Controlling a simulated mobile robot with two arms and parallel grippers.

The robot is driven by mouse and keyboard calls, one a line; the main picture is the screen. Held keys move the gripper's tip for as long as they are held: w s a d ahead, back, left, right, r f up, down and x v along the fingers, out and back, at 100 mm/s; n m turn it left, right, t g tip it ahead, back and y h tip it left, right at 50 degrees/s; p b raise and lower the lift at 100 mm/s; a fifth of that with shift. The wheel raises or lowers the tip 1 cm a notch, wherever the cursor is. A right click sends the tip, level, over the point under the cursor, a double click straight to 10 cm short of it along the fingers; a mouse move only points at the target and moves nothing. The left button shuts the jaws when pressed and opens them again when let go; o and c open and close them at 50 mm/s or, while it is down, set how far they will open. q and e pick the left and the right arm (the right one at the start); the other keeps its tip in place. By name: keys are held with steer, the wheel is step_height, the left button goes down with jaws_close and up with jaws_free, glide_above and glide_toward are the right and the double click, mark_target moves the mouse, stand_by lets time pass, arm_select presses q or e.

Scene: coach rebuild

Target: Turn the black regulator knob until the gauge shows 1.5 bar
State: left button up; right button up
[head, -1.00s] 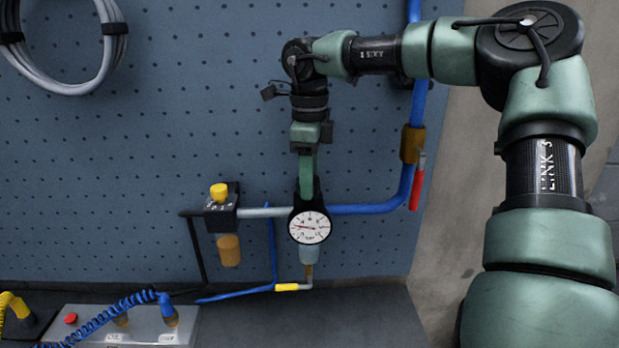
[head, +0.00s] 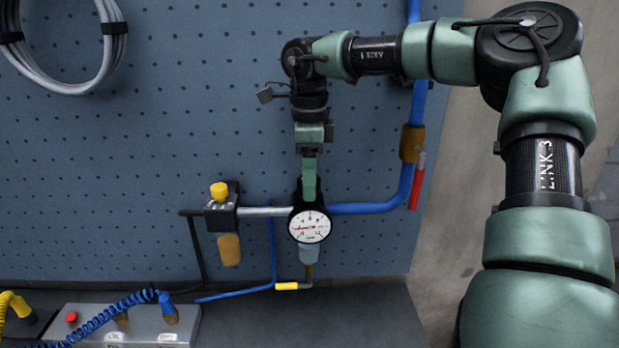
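The black regulator knob (head: 299,196) sits above the round white gauge (head: 310,227), on the blue pipe run against the pegboard. My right gripper (head: 309,189) reaches down from above with its green fingers at the knob. It appears shut on the knob; the near finger hides part of it. The gauge faces me, with a red needle lying nearly level and its tip to the left of centre. Its figures are too small to read surely. A clear bowl (head: 309,253) hangs below the gauge. My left gripper is out of view.
A yellow-capped unit (head: 221,210) with an amber bowl is left of the gauge. A red-handled valve (head: 417,180) is on the right pipe. A grey box (head: 150,322) with blue coiled hose stands lower left. A grey cable coil (head: 118,60) hangs upper left.

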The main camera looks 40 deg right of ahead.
steer(key=shift+o, duration=0.5)
steer(key=shift+w, duration=0.1)
steer(key=shift+r, duration=0.25)
step_height(320, 180, up, 6)
steer(key=shift+r+b, duration=0.15)
steer(key=shift+b, duration=0.75)
steer(key=shift+r, duration=0.5)
